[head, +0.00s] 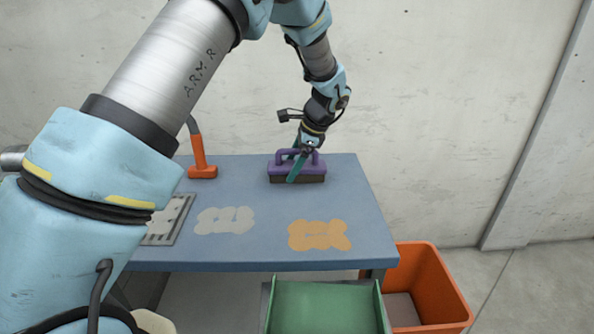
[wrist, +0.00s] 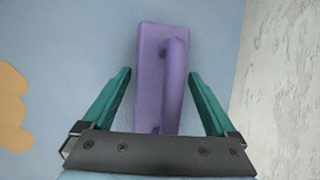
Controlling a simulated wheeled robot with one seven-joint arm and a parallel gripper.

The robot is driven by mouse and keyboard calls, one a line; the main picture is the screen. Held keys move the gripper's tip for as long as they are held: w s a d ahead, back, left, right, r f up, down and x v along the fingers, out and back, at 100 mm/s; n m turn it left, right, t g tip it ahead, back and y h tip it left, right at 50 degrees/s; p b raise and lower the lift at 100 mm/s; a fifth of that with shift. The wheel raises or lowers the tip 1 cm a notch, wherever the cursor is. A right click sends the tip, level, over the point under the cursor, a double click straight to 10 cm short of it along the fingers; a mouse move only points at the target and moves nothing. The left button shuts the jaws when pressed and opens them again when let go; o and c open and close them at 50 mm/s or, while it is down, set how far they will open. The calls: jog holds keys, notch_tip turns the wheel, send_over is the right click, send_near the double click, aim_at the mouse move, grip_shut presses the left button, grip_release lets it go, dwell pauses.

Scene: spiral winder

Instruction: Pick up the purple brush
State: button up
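The purple brush (head: 313,174) stands on the blue table near its back edge, with dark bristles below and a handle arched over its top. In the wrist view the brush (wrist: 150,75) lies lengthwise between the two green fingers, with its handle toward the right. My gripper (head: 297,166) is over the brush with its fingers pointing down. In the wrist view my gripper (wrist: 160,75) is open, with a gap on each side between finger and brush. How low the fingertips reach along the brush is hard to tell.
The blue table (head: 270,215) carries a white patch (head: 225,220), an orange patch (head: 319,235), a grey slotted plate (head: 168,220) and an orange upright tool (head: 202,168). A green tray (head: 325,305) and an orange bin (head: 440,285) stand in front. A wall rises behind the table.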

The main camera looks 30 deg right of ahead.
jog(key=c, duration=1.2)
jog(key=shift+c, duration=0.2)
notch_tip(320, 180, up, 11)
jog(key=shift+f+b, duration=0.2)
jog(key=shift+b, duration=0.8)
